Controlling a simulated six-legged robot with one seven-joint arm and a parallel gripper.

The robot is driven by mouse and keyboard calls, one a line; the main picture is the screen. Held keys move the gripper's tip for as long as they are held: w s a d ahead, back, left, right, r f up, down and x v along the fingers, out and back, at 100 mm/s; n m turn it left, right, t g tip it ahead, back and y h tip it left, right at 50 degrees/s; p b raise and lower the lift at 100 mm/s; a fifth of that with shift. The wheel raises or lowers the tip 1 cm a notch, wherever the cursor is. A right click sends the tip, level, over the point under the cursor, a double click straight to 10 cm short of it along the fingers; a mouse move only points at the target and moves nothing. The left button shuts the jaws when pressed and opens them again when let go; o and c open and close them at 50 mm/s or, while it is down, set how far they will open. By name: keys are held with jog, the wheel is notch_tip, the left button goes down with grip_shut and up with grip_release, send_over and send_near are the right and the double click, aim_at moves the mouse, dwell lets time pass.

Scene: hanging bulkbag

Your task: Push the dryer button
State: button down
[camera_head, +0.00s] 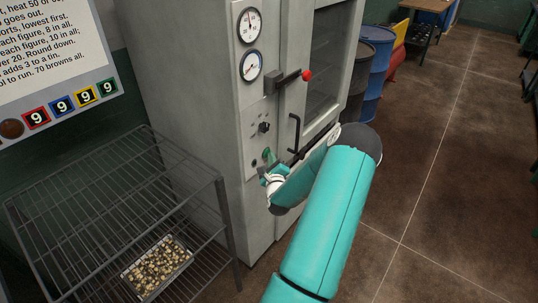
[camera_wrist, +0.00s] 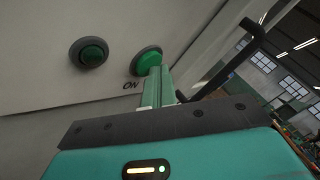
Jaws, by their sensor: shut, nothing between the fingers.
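The dryer (camera_head: 185,75) is a tall grey cabinet with two gauges, a red-tipped lever and a dark knob on its front. Its bright green button (camera_wrist: 147,60), beside the label "ON", shows in the wrist view. A green spot low on the panel (camera_head: 267,154) shows in the head view, partly behind my gripper. My gripper (camera_wrist: 156,72) is shut and empty. Its fingertips overlap the lower right edge of the green button in the wrist view; I cannot tell whether they touch it. In the head view my gripper (camera_head: 268,176) is at the lower panel.
A darker green round fitting (camera_wrist: 89,52) sits left of the button. A black door handle (camera_head: 295,133) is close to my arm. A wire rack (camera_head: 120,190) with a tray of small pieces (camera_head: 157,267) stands at left. Barrels (camera_head: 373,70) stand behind; floor at right is clear.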

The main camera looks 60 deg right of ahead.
jog(key=shift+s+a, duration=0.1)
jog(key=shift+s, duration=0.3)
jog(key=shift+s+a, duration=0.25)
jog(key=shift+s, duration=1.2)
jog(key=shift+s+a, duration=0.2)
jog(key=shift+s, duration=1.25)
